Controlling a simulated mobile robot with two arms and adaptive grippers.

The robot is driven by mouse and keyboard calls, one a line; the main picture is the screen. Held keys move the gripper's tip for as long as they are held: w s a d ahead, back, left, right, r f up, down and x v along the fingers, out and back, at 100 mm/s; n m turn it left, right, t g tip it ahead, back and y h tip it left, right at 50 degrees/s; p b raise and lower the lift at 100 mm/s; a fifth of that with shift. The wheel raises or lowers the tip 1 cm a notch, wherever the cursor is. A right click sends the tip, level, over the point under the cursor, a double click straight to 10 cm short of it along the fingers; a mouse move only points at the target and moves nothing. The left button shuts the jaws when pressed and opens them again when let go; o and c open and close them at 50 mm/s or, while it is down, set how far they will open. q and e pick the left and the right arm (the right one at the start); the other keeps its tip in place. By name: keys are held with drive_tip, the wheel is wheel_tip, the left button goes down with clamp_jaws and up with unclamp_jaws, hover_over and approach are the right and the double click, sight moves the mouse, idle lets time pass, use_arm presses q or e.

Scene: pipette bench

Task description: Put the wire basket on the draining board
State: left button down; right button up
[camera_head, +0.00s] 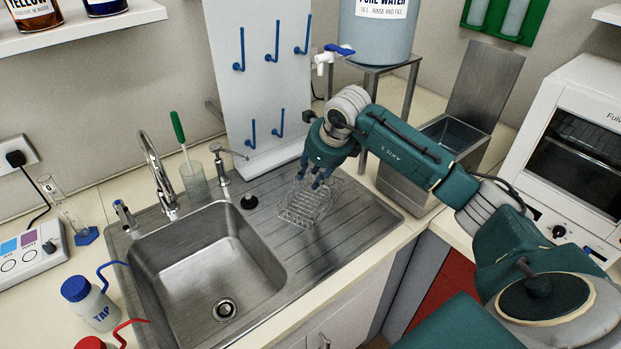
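The wire basket (299,213) is a small open mesh of thin metal wire. It is over the ribbed draining board (345,232), right of the sink bowl; it looks upright, but I cannot tell whether its base touches the board. My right gripper (311,179) points down at the basket's back rim, its dark green fingertips overlapping the upper wires. The fingers and thin wires are too small to tell whether they grip the rim. My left gripper is not in view.
The steel sink bowl (205,262) lies left of the board. A white peg rack (262,95) stands behind. A steel bath (410,178) stands right, beside a white oven (585,150). A tap (160,180) and a beaker with a green-handled brush (194,182) stand behind the sink.

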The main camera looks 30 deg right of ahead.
drive_tip(key=b+v, duration=0.2)
drive_tip(key=v, duration=0.8)
drive_tip(key=shift+r, duration=0.2)
drive_tip(key=shift+s, duration=0.15)
